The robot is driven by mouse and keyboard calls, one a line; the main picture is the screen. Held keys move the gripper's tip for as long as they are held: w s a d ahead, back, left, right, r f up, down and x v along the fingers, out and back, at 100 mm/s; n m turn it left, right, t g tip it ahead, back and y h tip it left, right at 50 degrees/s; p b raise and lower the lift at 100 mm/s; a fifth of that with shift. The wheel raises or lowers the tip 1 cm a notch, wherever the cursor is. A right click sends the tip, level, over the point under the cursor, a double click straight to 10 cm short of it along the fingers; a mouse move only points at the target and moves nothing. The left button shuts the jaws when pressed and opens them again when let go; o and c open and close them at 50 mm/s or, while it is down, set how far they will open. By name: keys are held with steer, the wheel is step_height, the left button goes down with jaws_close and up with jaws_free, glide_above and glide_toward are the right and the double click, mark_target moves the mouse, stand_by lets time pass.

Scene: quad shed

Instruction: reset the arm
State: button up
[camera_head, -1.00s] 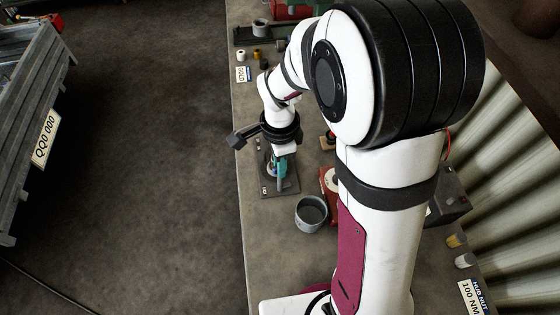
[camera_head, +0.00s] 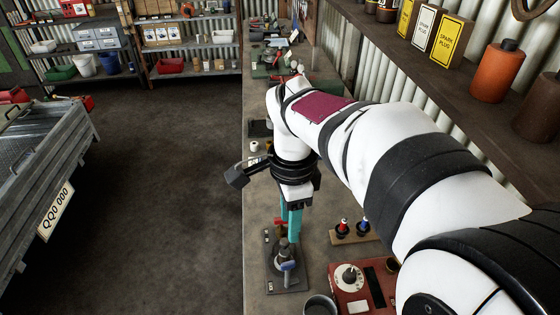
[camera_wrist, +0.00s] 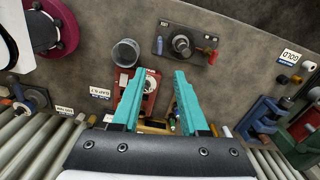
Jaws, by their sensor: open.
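My gripper (camera_head: 291,228) has teal fingers and hangs downward over the workbench (camera_head: 262,205), beyond the near end of my arm. In the wrist view my gripper (camera_wrist: 162,76) has its two fingers spread apart with nothing held between them. A dark plate with a round metal fixture (camera_head: 286,262) lies on the bench below the fingers in the head view. In the wrist view this fixture (camera_wrist: 181,44) is clear of the fingertips, with a red-handled part beside it.
A red box with a dial (camera_head: 350,278) and a grey cup (camera_head: 320,305) stand near the plate. The cup also shows in the wrist view (camera_wrist: 125,52). A wooden block (camera_head: 354,235) holds small red and blue items. A shelf (camera_head: 440,62) carries bottles and boxes at right.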

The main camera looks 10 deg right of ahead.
steer(key=shift+r, duration=0.65)
steer(key=shift+s, duration=0.1)
steer(key=s+f+n+y, duration=0.1)
steer(key=s+f+n, duration=0.1)
steer(key=s+n, duration=0.3)
steer(key=s+d+f+n, duration=0.1)
steer(key=s+n, duration=0.4)
steer(key=s, duration=0.9)
steer(key=shift+s+f+n+y, duration=0.3)
steer(key=shift+f+y, duration=0.1)
steer(key=shift+f, duration=0.5)
